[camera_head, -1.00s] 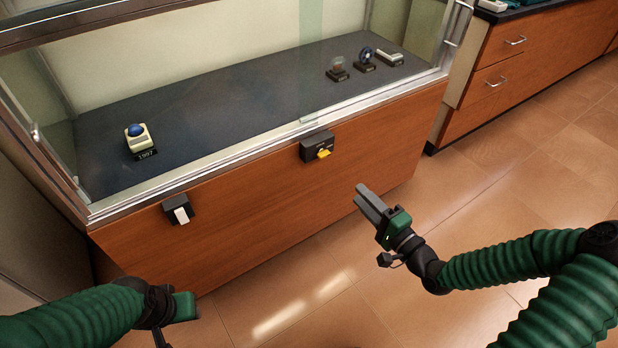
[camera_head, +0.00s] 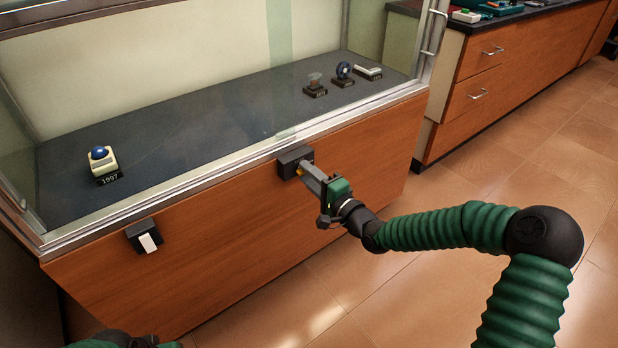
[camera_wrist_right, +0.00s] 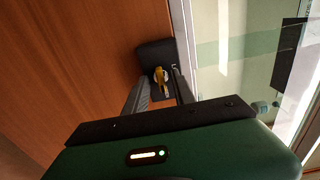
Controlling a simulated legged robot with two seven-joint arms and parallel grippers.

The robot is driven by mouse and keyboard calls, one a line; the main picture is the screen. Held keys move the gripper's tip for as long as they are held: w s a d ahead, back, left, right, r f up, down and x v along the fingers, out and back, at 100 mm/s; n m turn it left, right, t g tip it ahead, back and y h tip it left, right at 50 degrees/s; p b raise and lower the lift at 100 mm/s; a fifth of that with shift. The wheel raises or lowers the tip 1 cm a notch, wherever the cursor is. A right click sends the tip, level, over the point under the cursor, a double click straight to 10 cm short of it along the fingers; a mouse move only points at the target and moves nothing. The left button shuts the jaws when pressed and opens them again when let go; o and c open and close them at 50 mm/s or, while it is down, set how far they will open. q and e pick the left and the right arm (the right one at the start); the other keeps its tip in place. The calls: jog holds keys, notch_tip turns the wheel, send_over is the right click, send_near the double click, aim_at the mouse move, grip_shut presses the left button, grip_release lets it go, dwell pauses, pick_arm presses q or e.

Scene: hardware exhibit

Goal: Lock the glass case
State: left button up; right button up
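The glass case (camera_head: 230,330) has a wooden front and sliding glass above it. A black lock box (camera_head: 290,161) sits on its front, with a yellow key in it. In the right wrist view the lock box (camera_wrist_right: 155,52) and the yellow key (camera_wrist_right: 160,79) show ahead of the fingers. My right gripper (camera_head: 306,172) is at the lock; its fingers (camera_wrist_right: 158,88) are apart, one on each side of the key, with visible gaps. My left gripper (camera_head: 145,341) shows only in part at the bottom edge, its fingers hidden.
A second black box with a white tab (camera_head: 148,242) is on the case front at left. Inside stand a trackball exhibit (camera_head: 101,165) and several small exhibits at right. A wooden cabinet (camera_head: 478,97) stands at right; the floor before the case is clear.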

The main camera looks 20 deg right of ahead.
jog(key=shift+a, duration=0.1)
jog(key=c, duration=0.3)
grip_shut()
jog(key=n+p, duration=0.4)
jog(key=n, duration=0.4)
jog(key=n+p, duration=0.3)
jog(key=n, duration=0.6)
jog(key=shift+d+f+n+p, duration=0.1)
jog(key=shift+d+n+p, duration=0.1)
jog(key=shift+n+p, duration=0.15)
jog(key=shift+n, duration=0.25)
